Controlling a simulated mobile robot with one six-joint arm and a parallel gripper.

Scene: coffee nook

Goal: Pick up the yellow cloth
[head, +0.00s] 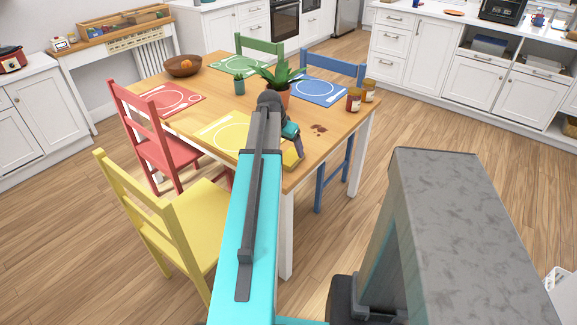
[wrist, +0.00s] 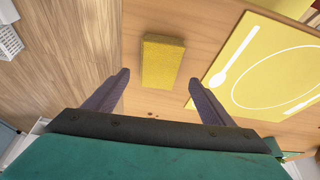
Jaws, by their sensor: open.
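The yellow cloth (wrist: 163,60) looks like a small, thick rectangular block in the wrist view. It lies on the wooden table near the table's edge, beyond and between my fingertips. In the head view the cloth (head: 294,158) shows at the near corner of the table, partly hidden by my arm. My gripper (wrist: 159,79) is open, with one finger on each side of the cloth's line and nothing held. In the head view my gripper (head: 293,146) is just over the table's near corner. I cannot tell its exact height above the table.
A yellow placemat (wrist: 272,62) lies right of the cloth in the wrist view. A dark stain (head: 319,128) lies near the cloth. A yellow chair (head: 150,205) stands at left.

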